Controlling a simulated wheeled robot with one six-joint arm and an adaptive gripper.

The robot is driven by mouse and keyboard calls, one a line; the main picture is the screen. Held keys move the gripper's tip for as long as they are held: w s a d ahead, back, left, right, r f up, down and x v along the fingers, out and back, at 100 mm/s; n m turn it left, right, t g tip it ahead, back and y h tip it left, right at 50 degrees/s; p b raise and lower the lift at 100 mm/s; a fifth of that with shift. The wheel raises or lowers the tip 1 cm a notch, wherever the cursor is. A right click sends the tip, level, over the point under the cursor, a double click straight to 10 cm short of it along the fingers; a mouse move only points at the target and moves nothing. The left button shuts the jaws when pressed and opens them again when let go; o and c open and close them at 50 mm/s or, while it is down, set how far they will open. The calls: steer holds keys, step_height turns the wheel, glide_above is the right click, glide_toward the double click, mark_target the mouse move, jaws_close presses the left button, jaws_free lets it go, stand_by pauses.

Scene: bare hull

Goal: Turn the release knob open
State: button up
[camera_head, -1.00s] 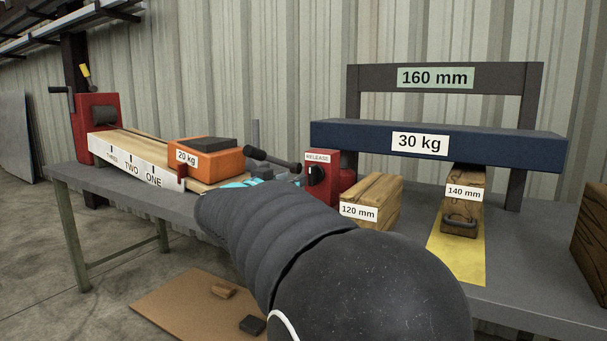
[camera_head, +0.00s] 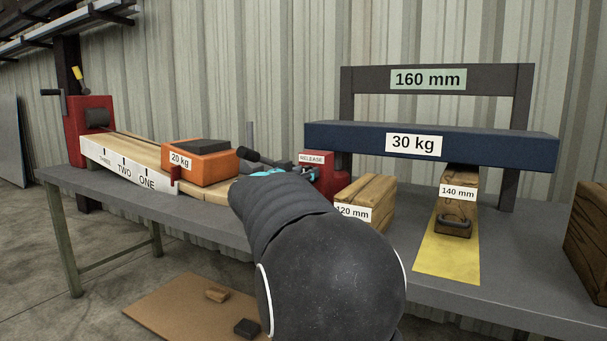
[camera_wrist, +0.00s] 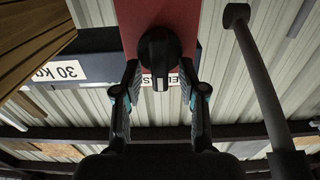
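The release knob (camera_wrist: 160,50) is black with a pale mark and sits on a red housing (camera_wrist: 185,18) in the wrist view. In the head view the red release housing (camera_head: 318,176) carries a RELEASE label; its knob is hidden behind my gripper. My gripper (camera_wrist: 160,82) is open, with its two fingers spread one on each side of the line to the knob. No finger contact with the knob can be seen. In the head view only a bit of my gripper (camera_head: 290,172) shows past my arm.
A dark lever (camera_head: 262,160) stands beside the housing; a long rod (camera_wrist: 258,80) shows right of my gripper in the wrist view. The 120 mm wood block (camera_head: 367,200) is just right of the housing. A blue 30 kg beam (camera_head: 480,145) hangs behind. An orange 20 kg weight (camera_head: 205,165) is left.

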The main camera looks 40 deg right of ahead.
jaws_close()
steer(key=m+b, duration=0.1)
steer(key=m, duration=0.5)
steer(key=s+f+m+b, duration=0.1)
steer(key=m, duration=0.5)
steer(key=m+b, duration=0.2)
steer(key=m, duration=0.3)
steer(key=shift+s+d+f+m, duration=0.2)
steer(key=shift+d+f+m, duration=0.1)
steer(key=shift+m, duration=0.1)
stand_by(0.4)
